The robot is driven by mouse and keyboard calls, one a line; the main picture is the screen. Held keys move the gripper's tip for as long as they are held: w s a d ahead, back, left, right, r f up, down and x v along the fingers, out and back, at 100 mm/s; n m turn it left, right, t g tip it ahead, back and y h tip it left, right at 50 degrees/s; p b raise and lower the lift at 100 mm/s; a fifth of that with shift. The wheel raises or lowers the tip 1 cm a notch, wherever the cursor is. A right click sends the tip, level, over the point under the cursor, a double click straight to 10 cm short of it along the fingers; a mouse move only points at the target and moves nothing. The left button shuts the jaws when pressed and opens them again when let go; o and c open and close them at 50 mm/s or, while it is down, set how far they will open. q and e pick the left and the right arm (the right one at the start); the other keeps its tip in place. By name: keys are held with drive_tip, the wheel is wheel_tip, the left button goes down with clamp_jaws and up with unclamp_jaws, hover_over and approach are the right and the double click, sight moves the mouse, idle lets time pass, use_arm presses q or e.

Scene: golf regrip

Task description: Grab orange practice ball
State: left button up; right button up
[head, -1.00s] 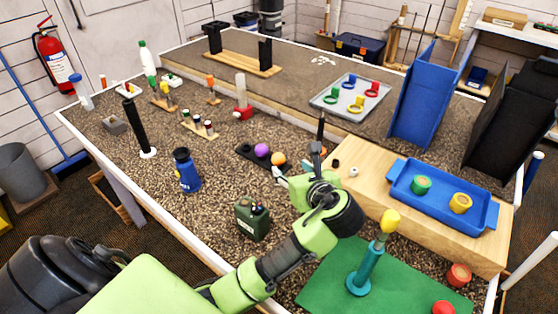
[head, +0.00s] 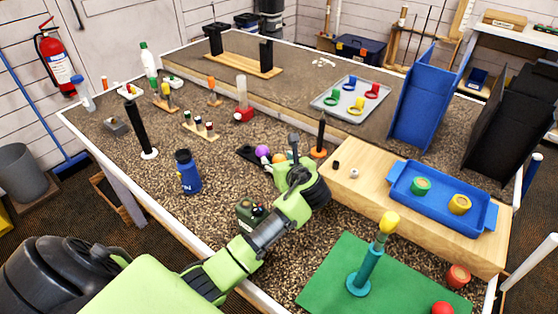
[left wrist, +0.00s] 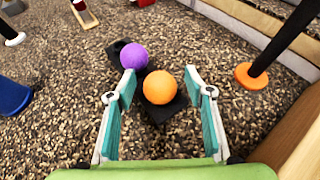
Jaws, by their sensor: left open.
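The orange practice ball (left wrist: 160,87) sits on a dark holder (left wrist: 157,108) in the left wrist view, beside a purple ball (left wrist: 134,56). In the head view the orange ball (head: 279,158) shows just past my gripper, partly covered by it. My left gripper (left wrist: 163,93) is open, with its teal-padded fingers on either side of the orange ball. My right gripper is not in view.
An orange-based black post (left wrist: 257,76) stands close on the right, near a wooden platform (head: 345,181) holding a blue tray (head: 405,201). A green canister (head: 246,212) stands below the arm. A blue bottle (head: 187,172) is left. Gravel lies open between them.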

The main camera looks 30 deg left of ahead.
use_arm(q)
drive_tip(key=shift+s+r, duration=0.1)
drive_tip(key=c, duration=1.1)
drive_tip(key=shift+c, duration=0.2)
